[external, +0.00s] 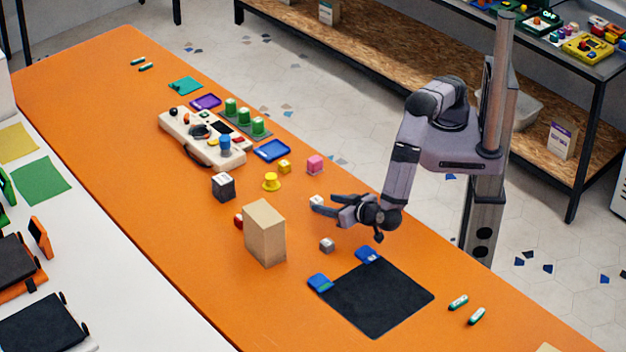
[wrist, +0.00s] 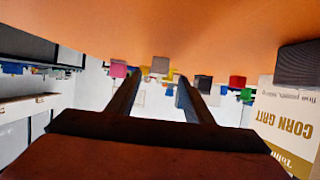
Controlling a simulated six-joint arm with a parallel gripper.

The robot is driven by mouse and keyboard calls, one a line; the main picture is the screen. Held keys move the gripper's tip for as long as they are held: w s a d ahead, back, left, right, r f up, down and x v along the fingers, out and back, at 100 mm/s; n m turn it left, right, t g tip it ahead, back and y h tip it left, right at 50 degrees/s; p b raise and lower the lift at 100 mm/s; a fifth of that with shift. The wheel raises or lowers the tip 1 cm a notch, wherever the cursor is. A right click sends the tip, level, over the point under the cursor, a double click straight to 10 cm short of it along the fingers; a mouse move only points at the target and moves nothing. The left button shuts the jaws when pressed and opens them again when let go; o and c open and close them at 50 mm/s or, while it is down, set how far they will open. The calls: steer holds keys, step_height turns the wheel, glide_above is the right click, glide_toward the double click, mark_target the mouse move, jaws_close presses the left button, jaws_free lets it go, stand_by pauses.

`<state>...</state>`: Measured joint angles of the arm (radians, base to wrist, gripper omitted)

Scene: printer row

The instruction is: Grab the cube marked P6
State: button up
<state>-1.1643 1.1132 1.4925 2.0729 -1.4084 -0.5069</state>
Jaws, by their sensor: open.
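My gripper (external: 319,205) is open and low over the orange table, its fingers pointing left. In the wrist view, which is upside down, its fingertips (wrist: 160,78) stand apart. A small pale cube (external: 315,200) shows at the fingertips; a pale cube (wrist: 160,65) also appears between them in the wrist view. I cannot tell whether a finger touches it. Other cubes are a pink cube (external: 315,165), a small yellow cube (external: 284,166), a grey cube (external: 327,246) and a dark cube with a pale top (external: 222,187). I cannot read P6 on any of them.
A tan box (external: 265,234) stands left of my gripper, with a red object (external: 239,220) partly behind it. A yellow stepped piece (external: 271,182) is near the dark cube. A black mat (external: 380,298) lies in front, with blue pieces at its edge. A console (external: 201,138) sits farther back.

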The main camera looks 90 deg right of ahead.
mark_target(319, 201)
steer(key=shift+p+x, duration=1.2)
steer(key=shift+x, duration=1.15)
steer(key=shift+w+d+f, duration=0.3)
steer(key=shift+w+d, duration=0.05)
steer(key=shift+d, duration=0.1)
steer(key=shift+c, duration=0.4)
steer(key=c, duration=1)
steer(key=shift+c, duration=0.2)
steer(key=shift+r, duration=0.15)
steer(key=shift+r+b, duration=0.9)
steer(key=shift+r, duration=4)
